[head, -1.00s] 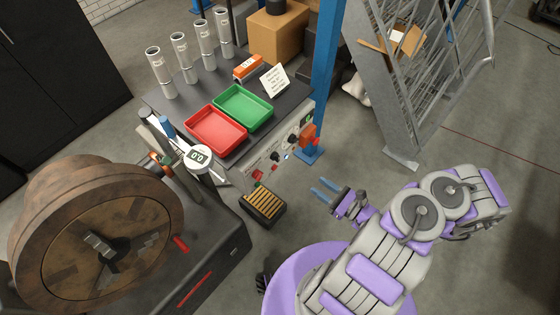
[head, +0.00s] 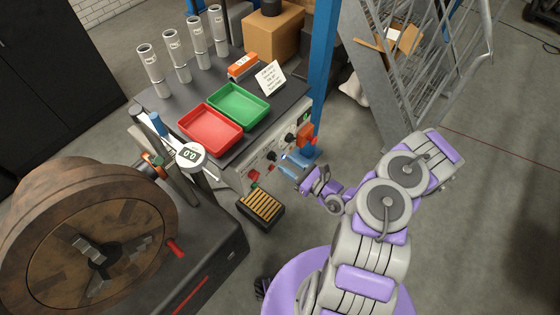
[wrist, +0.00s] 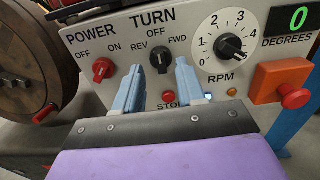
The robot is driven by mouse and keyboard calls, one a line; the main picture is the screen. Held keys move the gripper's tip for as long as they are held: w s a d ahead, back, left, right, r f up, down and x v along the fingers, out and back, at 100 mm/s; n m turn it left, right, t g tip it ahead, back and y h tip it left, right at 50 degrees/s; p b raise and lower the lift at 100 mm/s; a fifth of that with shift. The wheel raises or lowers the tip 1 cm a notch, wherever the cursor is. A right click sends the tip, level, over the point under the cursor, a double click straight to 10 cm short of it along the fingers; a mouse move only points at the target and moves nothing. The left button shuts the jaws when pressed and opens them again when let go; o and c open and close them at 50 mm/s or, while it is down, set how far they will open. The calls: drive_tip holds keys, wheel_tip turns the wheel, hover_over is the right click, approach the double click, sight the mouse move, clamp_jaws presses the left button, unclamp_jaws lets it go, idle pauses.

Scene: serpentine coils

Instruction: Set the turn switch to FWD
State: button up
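The turn switch (wrist: 161,57) is a black knob under the TURN label on the panel, with REV, OFF and FWD around it. Its pointer looks roughly upright, toward OFF. My gripper (wrist: 160,70) is open, its two blue fingers on either side of the switch in the picture. I cannot tell whether they touch it. In the head view my gripper (head: 288,164) is at the front of the control panel (head: 262,160), and its fingers hide part of the panel there.
The red power knob (wrist: 102,68) is left of the switch, the RPM dial (wrist: 230,46) right. An orange box with a red button (wrist: 291,95) sticks out at the right, below a display reading 0 (wrist: 299,17). A spool-like wheel (head: 85,250) stands left.

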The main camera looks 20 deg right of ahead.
sight(276, 157)
drive_tip(key=shift+b+x, duration=0.4)
drive_tip(key=shift+x, duration=1.7)
drive_tip(key=shift+c, duration=0.3)
clamp_jaws()
